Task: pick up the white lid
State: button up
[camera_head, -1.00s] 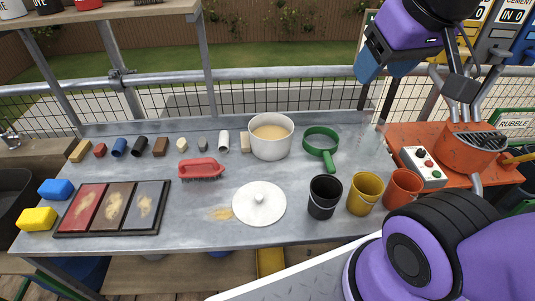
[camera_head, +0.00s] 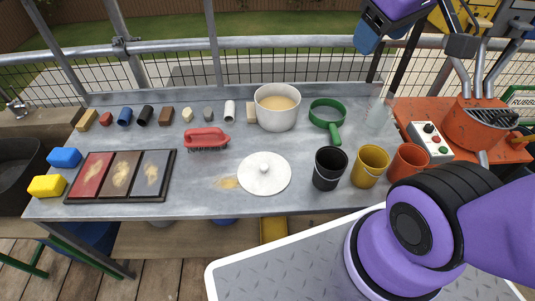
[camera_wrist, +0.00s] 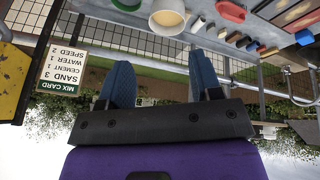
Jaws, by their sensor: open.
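The white lid (camera_head: 264,174) is a round disc with a small knob on top. It lies flat on the grey metal table (camera_head: 210,205), near its front edge. My gripper (camera_wrist: 162,78) is open and empty, its two blue fingers spread apart in the wrist view. In the head view, one blue finger (camera_head: 367,37) shows at the top right, above and beyond the table's back edge, well away from the lid. I cannot make out the lid in the wrist view.
Near the lid are a red brush (camera_head: 206,137), a white pot (camera_head: 277,112), a green sieve (camera_head: 326,114), and black (camera_head: 329,168), yellow (camera_head: 369,166) and orange (camera_head: 408,163) buckets. A tray of colour panels (camera_head: 121,175) lies left. An orange mixer (camera_head: 480,125) stands right.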

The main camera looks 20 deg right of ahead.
jog(key=w+f+n+g+h, duration=0.2)
jog(key=w+f+n, duration=0.5)
jog(key=w+n, duration=0.2)
jog(key=n+g+y, duration=0.3)
jog(key=n, duration=2.2)
send_over(264, 166)
notch_tip(264, 166, down, 29)
jog(key=shift+w+a+f+n, duration=0.15)
jog(key=shift+f+n, duration=0.15)
jog(key=shift+f, duration=0.45)
jog(key=shift+d+f, duration=0.2)
jog(key=shift+f, duration=4.5)
jog(key=shift+c, duration=0.2)
jog(key=c, duration=1)
